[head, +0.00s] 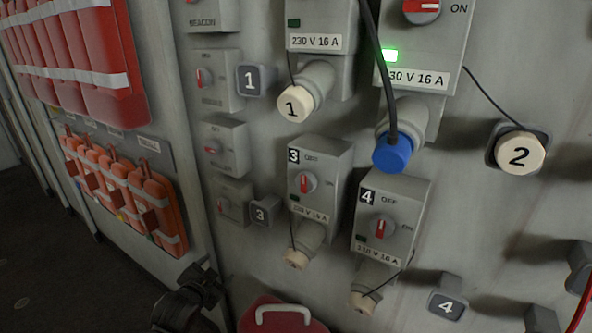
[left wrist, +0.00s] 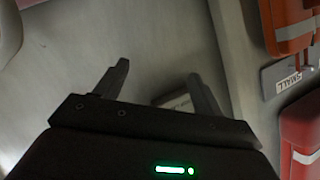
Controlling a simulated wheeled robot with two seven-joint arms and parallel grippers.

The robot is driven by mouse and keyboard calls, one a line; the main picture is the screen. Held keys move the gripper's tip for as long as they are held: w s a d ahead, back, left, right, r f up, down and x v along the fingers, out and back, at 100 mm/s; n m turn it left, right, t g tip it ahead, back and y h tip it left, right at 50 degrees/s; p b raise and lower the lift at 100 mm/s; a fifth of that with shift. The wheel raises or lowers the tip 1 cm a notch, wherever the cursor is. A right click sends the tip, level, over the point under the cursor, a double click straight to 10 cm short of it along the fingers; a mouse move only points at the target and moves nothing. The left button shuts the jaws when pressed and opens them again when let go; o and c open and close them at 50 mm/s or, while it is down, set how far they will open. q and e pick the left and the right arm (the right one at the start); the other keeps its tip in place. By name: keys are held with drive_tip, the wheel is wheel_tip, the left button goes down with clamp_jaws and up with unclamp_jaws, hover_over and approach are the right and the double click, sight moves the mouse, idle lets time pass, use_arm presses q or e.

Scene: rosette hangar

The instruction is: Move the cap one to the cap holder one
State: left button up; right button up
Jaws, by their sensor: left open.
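Cap one (head: 294,104) is a cream round cap marked 1. It sits on the end of the grey socket under the top-middle 230 V 16 A box. Cap holder one (head: 250,80) is a dark square plate marked 1, on the wall just left of the cap, and its face is empty. My left gripper (head: 205,280) is dark and low in the head view, well below both and apart from them. In the left wrist view the left gripper (left wrist: 159,70) is open with nothing between its fingers. My right gripper is not in view.
A blue plug (head: 393,153) with a black cable hangs in the socket to the right. Cap two (head: 519,152) sits on its holder. Switch boxes three (head: 319,170) and four (head: 391,215) project below. A red case (head: 283,318) with a pale handle is at the bottom.

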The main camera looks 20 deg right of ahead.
use_arm(q)
drive_tip(key=s+d+r+m+t+h, duration=0.1)
drive_tip(key=d+r+m+t+h, duration=0.25)
drive_tip(key=r, duration=1.45)
drive_tip(key=s+d+r+m+h+b, duration=0.1)
drive_tip(key=s+d+r+m+h, duration=0.15)
drive_tip(key=s+r, duration=0.5)
drive_tip(key=s+d+r+m+h+b, duration=0.1)
drive_tip(key=s+d+r+m, duration=0.25)
drive_tip(key=r, duration=0.75)
drive_tip(key=m+g+h, duration=0.1)
drive_tip(key=m+h, duration=0.2)
drive_tip(key=m, duration=0.3)
approach(291, 109)
drive_tip(key=shift+w, duration=0.1)
drive_tip(key=shift+w, duration=0.1)
drive_tip(key=b+x, duration=0.2)
drive_tip(key=x, duration=0.5)
drive_tip(key=shift+x, duration=1)
drive_tip(key=shift+d, duration=0.1)
drive_tip(key=shift+b, duration=0.4)
